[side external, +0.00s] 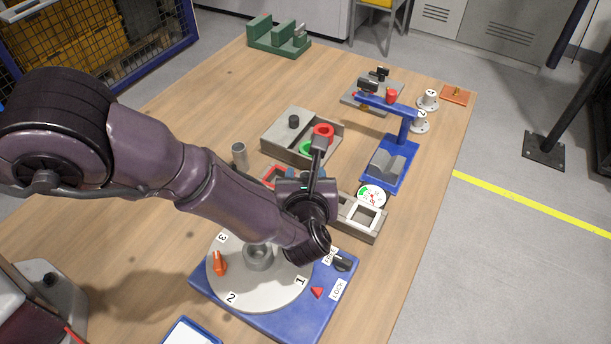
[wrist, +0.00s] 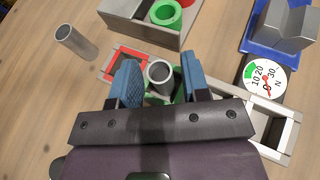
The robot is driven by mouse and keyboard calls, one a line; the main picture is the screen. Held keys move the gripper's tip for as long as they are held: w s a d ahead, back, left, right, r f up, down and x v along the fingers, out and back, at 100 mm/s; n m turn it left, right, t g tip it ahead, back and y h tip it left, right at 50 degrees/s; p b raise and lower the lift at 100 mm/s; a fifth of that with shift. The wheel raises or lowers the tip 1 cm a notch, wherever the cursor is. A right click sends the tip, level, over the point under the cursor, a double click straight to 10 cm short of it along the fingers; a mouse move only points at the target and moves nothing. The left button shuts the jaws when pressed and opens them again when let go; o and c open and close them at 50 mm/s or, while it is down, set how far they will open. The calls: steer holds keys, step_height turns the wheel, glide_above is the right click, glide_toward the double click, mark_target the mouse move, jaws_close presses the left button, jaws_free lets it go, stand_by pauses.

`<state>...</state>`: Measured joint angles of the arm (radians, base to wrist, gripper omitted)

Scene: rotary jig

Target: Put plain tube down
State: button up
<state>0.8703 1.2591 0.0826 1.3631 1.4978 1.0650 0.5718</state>
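A grey tube (wrist: 160,76) stands between my fingers in the wrist view, its round open end facing the camera. It appears to sit in the green-edged bay of a low rack; its lower part is hidden. My gripper (wrist: 160,62) is open around it, with a narrow gap to each blue finger. In the side view my gripper (side external: 314,165) is above the rack and my wrist hides this tube. A second grey tube (side external: 239,155) stands upright on the table left of the rack; it also shows in the wrist view (wrist: 76,42).
The rack has a red-edged bay (wrist: 107,58) and a white-edged bay (wrist: 288,134). A dial (side external: 372,196) lies beside it. Behind stands a grey tray (side external: 282,151) with red and green rings. A blue-based turntable (side external: 235,295) is in front.

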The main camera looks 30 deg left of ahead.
steer(key=shift+o, duration=0.2)
steer(key=shift+r, duration=0.15)
steer(key=shift+s+d+r, duration=0.15)
steer(key=shift+s+d, duration=0.05)
steer(key=shift+s, duration=0.05)
steer(key=v, duration=1.1)
steer(key=shift+s+r, duration=0.1)
steer(key=shift+s, duration=0.05)
steer(key=a+r+n+g, duration=0.8)
steer(key=a+r+n, duration=0.6)
steer(key=a+r, duration=0.4)
steer(key=s+a+r+n+t+h, duration=0.1)
steer(key=s+a+r+n+h, duration=0.2)
steer(key=s+a+n, duration=0.3)
steer(key=s+a+r+n+h, duration=0.3)
steer(key=s+a+n, duration=0.4)
steer(key=s+n, duration=0.3)
steer(key=shift+s+a+r+t+h, duration=0.3)
steer(key=shift+r+t+h, duration=0.1)
steer(key=shift+r, duration=0.4)
